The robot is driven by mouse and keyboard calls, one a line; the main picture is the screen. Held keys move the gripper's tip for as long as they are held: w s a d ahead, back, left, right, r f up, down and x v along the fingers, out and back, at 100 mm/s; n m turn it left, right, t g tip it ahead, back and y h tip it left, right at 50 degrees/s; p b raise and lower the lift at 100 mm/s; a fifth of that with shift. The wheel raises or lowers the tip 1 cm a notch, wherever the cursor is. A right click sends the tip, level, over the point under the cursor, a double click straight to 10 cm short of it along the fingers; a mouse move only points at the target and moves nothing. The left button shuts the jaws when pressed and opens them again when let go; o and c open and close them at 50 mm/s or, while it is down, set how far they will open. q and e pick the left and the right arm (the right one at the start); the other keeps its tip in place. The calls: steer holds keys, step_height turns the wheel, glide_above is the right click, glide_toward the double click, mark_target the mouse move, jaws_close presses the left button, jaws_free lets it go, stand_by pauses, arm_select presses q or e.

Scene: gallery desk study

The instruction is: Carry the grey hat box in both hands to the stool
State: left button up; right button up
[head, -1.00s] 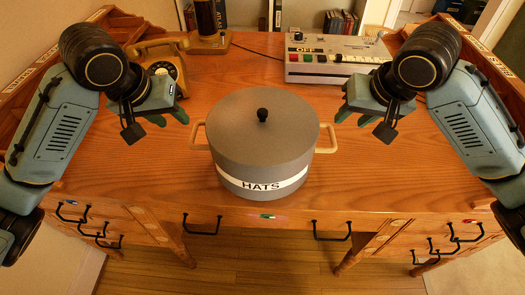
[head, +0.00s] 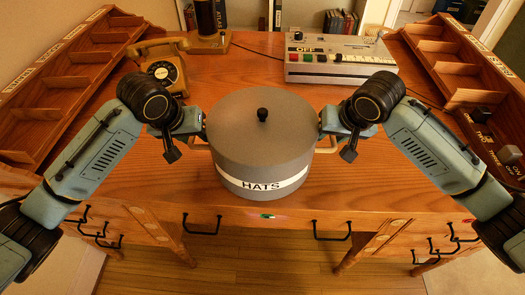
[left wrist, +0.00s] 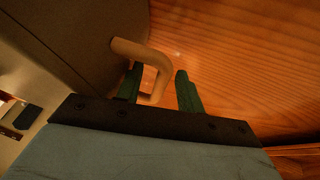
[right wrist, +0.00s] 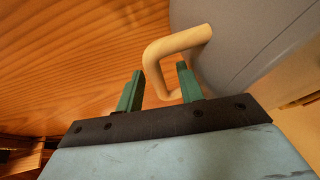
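The grey hat box (head: 262,140) stands upright on the wooden desk, with a black lid knob and a white HATS label. Its tan handles stick out at left and right. My left gripper (left wrist: 159,76) is open, its green fingers on either side of the left handle's bar (left wrist: 158,62). My right gripper (right wrist: 160,74) is open, with the right handle's outer bar (right wrist: 152,62) between its fingers. Neither gripper is closed on a handle. In the head view both grippers flank the box, and their fingertips are mostly hidden. No stool is in view.
On the desk (head: 300,205), an orange telephone (head: 163,68) stands behind my left arm and a white keyed device (head: 340,62) stands at the back right. Wooden compartment trays line the left (head: 70,75) and right sides. The desk's front edge is just before the box.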

arm_select(q)
jaws_close()
arm_select(e)
jaws_close()
arm_select(q)
steer(key=shift+r, duration=0.25)
arm_select(e)
steer(key=shift+r, duration=0.2)
